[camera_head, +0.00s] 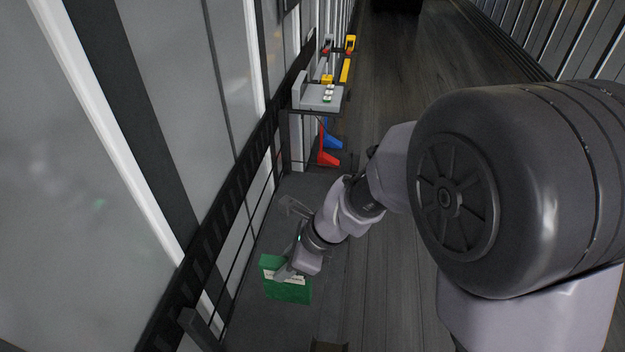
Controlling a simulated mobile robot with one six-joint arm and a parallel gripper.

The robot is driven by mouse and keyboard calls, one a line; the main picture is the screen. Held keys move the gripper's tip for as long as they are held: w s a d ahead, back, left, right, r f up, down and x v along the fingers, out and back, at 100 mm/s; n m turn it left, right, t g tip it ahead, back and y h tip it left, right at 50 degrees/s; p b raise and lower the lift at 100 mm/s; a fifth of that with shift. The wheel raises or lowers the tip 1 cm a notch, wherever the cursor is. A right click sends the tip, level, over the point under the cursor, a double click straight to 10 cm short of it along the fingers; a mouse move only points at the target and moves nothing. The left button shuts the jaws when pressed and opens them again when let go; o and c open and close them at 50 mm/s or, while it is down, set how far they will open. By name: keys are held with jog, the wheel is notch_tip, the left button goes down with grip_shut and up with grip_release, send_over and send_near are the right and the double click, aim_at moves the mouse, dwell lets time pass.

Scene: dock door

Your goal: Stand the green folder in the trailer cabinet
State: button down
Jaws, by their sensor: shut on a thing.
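The green folder (287,291) hangs at the end of my arm, in the lower left middle of the view. It has a pale label strip near its upper part. My gripper (283,274) is shut on the folder at its upper edge. The folder is tilted slightly and stands out over a dark grey surface; I cannot tell whether it touches anything below. I cannot make out a cabinet with certainty in this view.
A grey wall shelf (318,97) with small items stands farther back on the left. Red (327,158) and blue (332,138) objects are below it. A dark rail (230,190) runs along the left wall. A brownish box edge (328,347) shows at the bottom. The wooden floor (420,60) is clear farther back.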

notch_tip(320, 180, up, 7)
jog(key=p, duration=0.5)
jog(key=shift+f, duration=0.1)
jog(key=w+d+f+n+g+h+b, duration=0.2)
jog(key=d+f+n, duration=0.4)
jog(key=d+n, duration=0.3)
jog(key=w+d+f+n+g+h+b, duration=0.2)
jog(key=d+f+n+g+h+b, duration=0.2)
jog(key=d+n, duration=0.6)
jog(key=d+f+b, duration=0.1)
jog(key=d+f, duration=0.1)
jog(key=d, duration=0.2)
jog(key=shift+d+b, duration=0.3)
jog(key=shift+d, duration=0.05)
jog(key=shift+w+a, duration=0.1)
jog(key=shift+a, duration=0.05)
